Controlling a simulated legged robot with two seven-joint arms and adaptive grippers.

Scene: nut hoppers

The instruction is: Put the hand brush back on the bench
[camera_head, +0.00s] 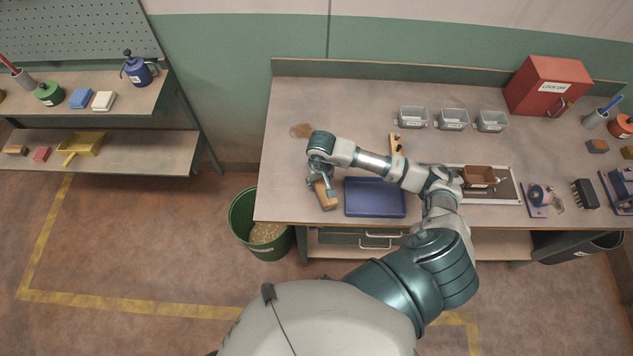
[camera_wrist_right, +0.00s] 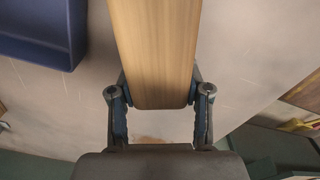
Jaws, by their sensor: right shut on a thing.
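The hand brush shows as a plain wooden block (camera_head: 325,195) at the left end of the bench (camera_head: 290,185), left of the blue tray. My right gripper (camera_head: 321,183) is over it and shut on it. In the right wrist view the wooden brush (camera_wrist_right: 155,50) runs up from between the two fingers of the gripper (camera_wrist_right: 158,100). Its bristles are hidden. I cannot tell whether the brush touches the bench top or is a little above it. My left gripper is in neither view.
A blue tray (camera_head: 375,197) lies right of the brush. Behind are grey bins (camera_head: 412,117) and a red box (camera_head: 548,85). A green bucket (camera_head: 243,215) stands on the floor beside the bench's left edge. A brown patch (camera_head: 301,130) marks the bench top.

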